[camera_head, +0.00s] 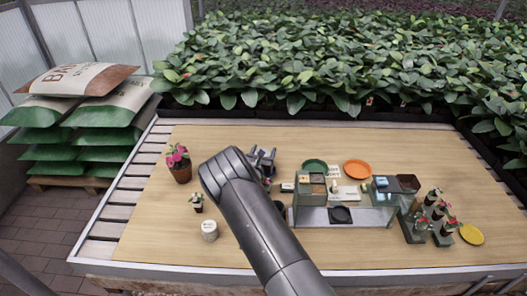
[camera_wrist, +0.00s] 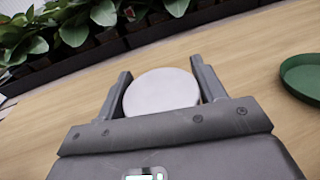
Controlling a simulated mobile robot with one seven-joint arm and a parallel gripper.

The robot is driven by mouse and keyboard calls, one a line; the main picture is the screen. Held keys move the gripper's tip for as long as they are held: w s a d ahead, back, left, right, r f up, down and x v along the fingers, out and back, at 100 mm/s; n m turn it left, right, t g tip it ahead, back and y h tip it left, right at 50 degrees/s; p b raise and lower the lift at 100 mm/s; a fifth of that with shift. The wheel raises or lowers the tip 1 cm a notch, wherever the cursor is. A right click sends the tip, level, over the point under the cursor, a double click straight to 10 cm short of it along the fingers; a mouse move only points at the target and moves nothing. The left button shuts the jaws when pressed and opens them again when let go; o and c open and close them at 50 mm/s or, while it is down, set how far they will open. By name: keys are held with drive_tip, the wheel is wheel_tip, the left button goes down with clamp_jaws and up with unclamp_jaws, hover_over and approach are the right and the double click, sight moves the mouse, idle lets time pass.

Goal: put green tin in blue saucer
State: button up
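My gripper (camera_head: 262,158) is past the end of my dark arm, near the back middle of the table. In the wrist view its two fingers (camera_wrist: 161,80) stand on either side of a round white lid or disc (camera_wrist: 162,90). The disc fills the space between the fingers, but whether they press on it is unclear. The sides below the disc are hidden, so I cannot tell whether it is the green tin. I cannot make out a blue saucer; a dark saucer-like shape (camera_head: 279,205) is partly hidden by my arm.
A green saucer (camera_head: 314,165) and an orange saucer (camera_head: 357,168) lie at the back; a yellow one (camera_head: 472,234) is at right. A glass shelf (camera_head: 310,208) stands right of my arm. A white tin (camera_head: 209,231) and potted flowers (camera_head: 180,172) are left. The front is clear.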

drive_tip(key=o, duration=0.3)
